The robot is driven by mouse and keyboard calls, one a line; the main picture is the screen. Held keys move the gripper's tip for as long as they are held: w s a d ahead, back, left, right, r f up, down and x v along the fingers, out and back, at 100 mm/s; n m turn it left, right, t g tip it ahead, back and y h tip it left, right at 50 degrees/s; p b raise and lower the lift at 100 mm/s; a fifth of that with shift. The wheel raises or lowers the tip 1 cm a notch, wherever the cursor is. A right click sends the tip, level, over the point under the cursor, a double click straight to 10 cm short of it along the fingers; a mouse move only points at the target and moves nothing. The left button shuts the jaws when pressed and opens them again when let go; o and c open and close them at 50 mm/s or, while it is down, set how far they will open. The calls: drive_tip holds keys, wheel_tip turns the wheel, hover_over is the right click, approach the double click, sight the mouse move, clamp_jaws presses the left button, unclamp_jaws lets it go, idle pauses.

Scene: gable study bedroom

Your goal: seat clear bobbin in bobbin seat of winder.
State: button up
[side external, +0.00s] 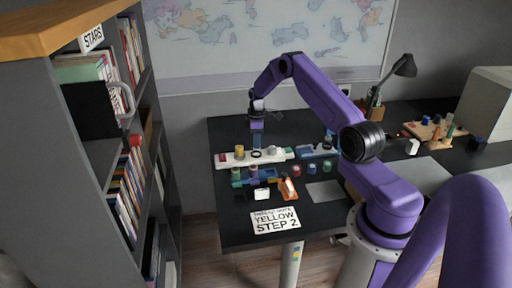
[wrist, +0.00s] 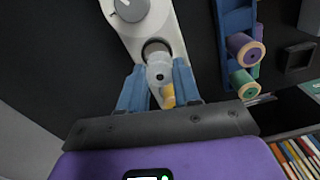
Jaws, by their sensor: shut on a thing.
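My gripper (wrist: 159,78) is shut on the clear bobbin (wrist: 158,72), a whitish, see-through piece between the two blue fingertips. The white winder (wrist: 176,38) lies below, with a grey knob at its far end in the wrist view. A dark round ring, the bobbin seat (wrist: 155,47), shows just beyond the bobbin, which covers part of it. I cannot tell whether the bobbin touches the seat. A yellow spool (wrist: 168,97) shows behind the bobbin, partly hidden. In the side view my gripper (side external: 256,128) points down above the winder (side external: 284,154); the bobbin is too small to make out there.
A blue rack (wrist: 234,20) with purple (wrist: 243,47) and green (wrist: 246,84) spools runs close beside the winder. A sign (side external: 274,220), a white box (side external: 262,194) and an orange item (side external: 288,203) lie nearer the table's front. A bookshelf stands at left.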

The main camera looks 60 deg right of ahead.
drive_tip(key=shift+w+d+f, duration=0.1)
drive_tip(key=shift+w+f, duration=0.1)
drive_tip(key=shift+f, duration=1.7)
drive_tip(key=shift+f, duration=0.15)
drive_tip(key=o, duration=1)
drive_tip(key=shift+o, duration=0.2)
